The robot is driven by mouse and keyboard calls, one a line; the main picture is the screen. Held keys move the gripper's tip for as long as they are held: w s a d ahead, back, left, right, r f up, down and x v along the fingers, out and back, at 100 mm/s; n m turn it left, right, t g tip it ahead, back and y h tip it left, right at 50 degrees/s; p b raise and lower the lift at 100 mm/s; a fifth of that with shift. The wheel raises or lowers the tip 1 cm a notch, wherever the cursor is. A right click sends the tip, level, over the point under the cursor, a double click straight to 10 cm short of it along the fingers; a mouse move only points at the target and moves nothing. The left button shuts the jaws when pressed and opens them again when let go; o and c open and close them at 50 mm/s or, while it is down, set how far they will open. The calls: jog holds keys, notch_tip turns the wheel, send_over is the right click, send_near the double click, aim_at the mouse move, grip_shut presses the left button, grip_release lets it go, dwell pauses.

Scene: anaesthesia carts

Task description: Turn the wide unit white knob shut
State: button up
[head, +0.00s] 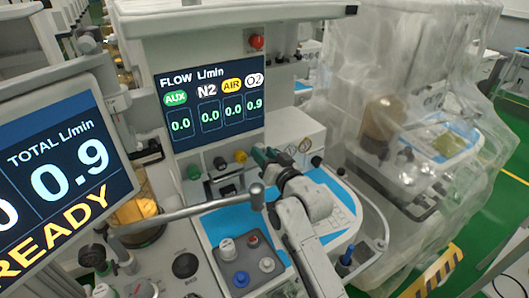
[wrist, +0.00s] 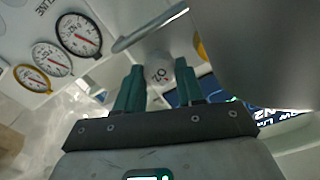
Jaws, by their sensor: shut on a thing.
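The white knob (wrist: 158,70), marked O2, sits between the two green fingers of my gripper (wrist: 160,83) in the wrist view. The fingers are shut on it from both sides. In the head view my gripper (head: 264,157) reaches the right end of the knob row under the flow screen and hides the white knob. The flow screen (head: 212,100) on the wide unit reads 0.9 under O2 and 0.0 under AUX, N2 and AIR.
A green knob (head: 193,172), a black knob (head: 220,163) and a yellow knob (head: 240,156) stand to the left of my gripper. A grey rail (head: 190,211) crosses in front. The left screen (head: 58,170) reads 0.9 total. A plastic-covered cart (head: 410,60) stands to the right.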

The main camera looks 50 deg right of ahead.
jog(key=m+p, duration=0.2)
jog(key=m, duration=0.2)
jog(key=shift+m, duration=0.4)
dwell(0.4)
jog(key=o, duration=1)
jog(key=shift+o, duration=0.2)
jog(key=b+v, duration=0.2)
jog(key=v, duration=0.8)
jog(key=shift+s, duration=0.4)
